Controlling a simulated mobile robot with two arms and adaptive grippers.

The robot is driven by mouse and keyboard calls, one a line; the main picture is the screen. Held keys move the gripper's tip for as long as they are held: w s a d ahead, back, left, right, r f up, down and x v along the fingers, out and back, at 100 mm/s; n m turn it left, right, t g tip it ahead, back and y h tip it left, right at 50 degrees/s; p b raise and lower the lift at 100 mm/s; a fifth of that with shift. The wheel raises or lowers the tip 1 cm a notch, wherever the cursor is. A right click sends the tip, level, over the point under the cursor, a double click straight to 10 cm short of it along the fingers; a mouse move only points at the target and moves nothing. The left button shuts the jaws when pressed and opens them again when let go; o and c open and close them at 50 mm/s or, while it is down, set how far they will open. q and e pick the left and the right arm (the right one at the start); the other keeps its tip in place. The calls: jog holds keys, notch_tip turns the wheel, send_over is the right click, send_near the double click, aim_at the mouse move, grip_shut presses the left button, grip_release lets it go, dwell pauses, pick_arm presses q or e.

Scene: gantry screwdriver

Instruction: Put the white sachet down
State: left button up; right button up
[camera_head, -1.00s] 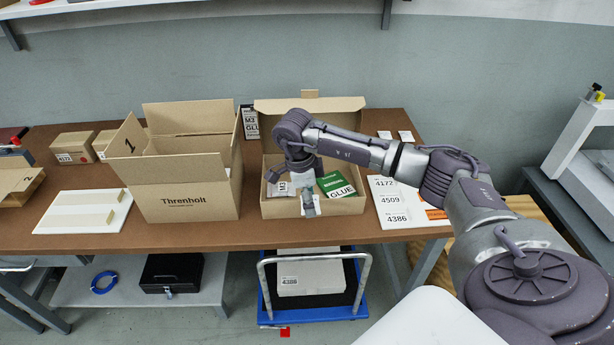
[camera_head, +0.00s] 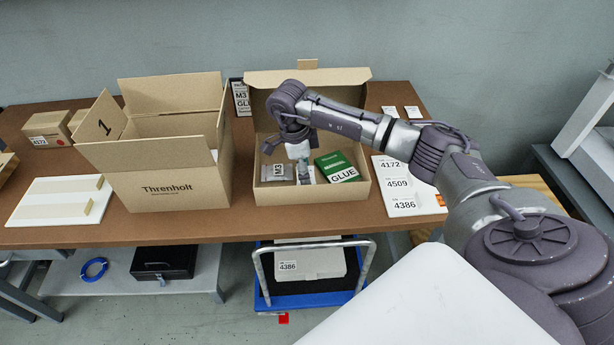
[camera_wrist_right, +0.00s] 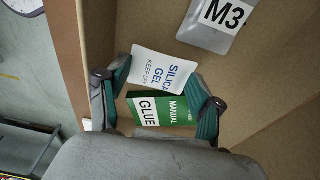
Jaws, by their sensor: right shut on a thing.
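The white sachet (camera_wrist_right: 163,69), printed "SILICA GEL", is held between the fingertips of my right gripper (camera_wrist_right: 160,76). In the head view my right gripper (camera_head: 303,160) points down inside the open shallow carton (camera_head: 318,197). The sachet there is small and partly hidden, and I cannot tell whether it touches the carton floor. A grey M3 bag (camera_head: 276,172) lies to its left and a green glue manual (camera_head: 337,166) to its right, both in the carton. My left gripper is not in view.
A taller open Threnholt box (camera_head: 165,190) stands left of the carton, flaps up. A white board with number labels (camera_head: 405,190) lies at right. The carton's raised lid (camera_head: 345,77) stands behind my gripper. A blue trolley (camera_head: 305,298) is below the table (camera_head: 240,225).

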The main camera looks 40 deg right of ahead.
notch_tip(320, 180, down, 2)
jog(key=shift+w+f+b, duration=0.15)
jog(key=shift+b, duration=0.15)
jog(key=shift+w+d, duration=0.25)
jog(key=shift+d, duration=0.05)
jog(key=shift+s+a, duration=0.1)
jog(key=shift+s, duration=0.05)
jog(key=o, duration=0.9)
jog(key=shift+f, duration=0.1)
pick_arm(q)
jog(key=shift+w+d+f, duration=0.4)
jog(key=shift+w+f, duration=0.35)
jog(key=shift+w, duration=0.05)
pick_arm(e)
jog(key=shift+o, duration=0.2)
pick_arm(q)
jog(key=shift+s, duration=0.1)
